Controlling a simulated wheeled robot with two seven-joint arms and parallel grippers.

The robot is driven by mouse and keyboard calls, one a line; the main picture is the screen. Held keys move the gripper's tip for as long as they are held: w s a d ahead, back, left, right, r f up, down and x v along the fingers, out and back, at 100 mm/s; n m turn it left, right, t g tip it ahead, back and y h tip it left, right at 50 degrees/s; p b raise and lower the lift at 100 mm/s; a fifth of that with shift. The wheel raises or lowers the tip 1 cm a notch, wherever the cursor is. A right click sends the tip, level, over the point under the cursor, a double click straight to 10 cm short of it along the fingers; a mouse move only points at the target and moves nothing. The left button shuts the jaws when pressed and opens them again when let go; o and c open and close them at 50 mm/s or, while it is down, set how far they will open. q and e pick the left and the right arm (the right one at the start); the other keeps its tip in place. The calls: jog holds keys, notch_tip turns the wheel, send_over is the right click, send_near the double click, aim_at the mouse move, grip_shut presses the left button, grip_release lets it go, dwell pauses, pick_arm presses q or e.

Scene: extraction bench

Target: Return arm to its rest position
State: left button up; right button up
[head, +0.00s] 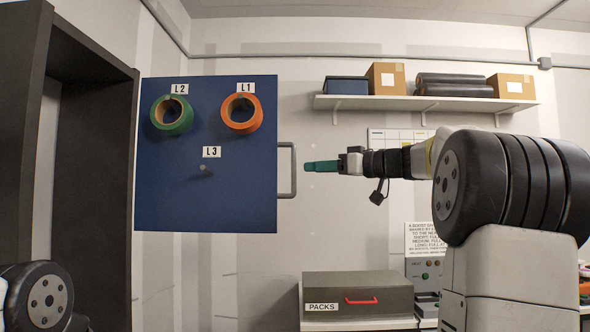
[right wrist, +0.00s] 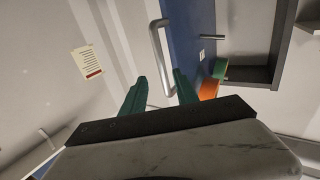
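My right arm reaches in from the right in the head view. Its gripper (head: 322,166) has green fingers pointing left, a short way right of the metal handle (head: 292,170) on the blue panel (head: 235,195). In the right wrist view the two fingers (right wrist: 159,78) are spread apart with nothing held between them. The handle (right wrist: 158,55) shows beyond the fingertips, seemingly apart from them. My left gripper is out of view; only part of my left arm shows at the lower left.
The panel carries an orange ring (head: 227,122) at L1, a green ring (head: 184,126) at L2 and a bare peg (head: 206,170) at L3. A dark cabinet frame (head: 120,200) stands left. Below are a PACKS case (head: 350,292) and a wall shelf (head: 430,103) above.

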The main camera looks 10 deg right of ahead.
jog(key=shift+s+d, duration=0.2)
dwell(0.4)
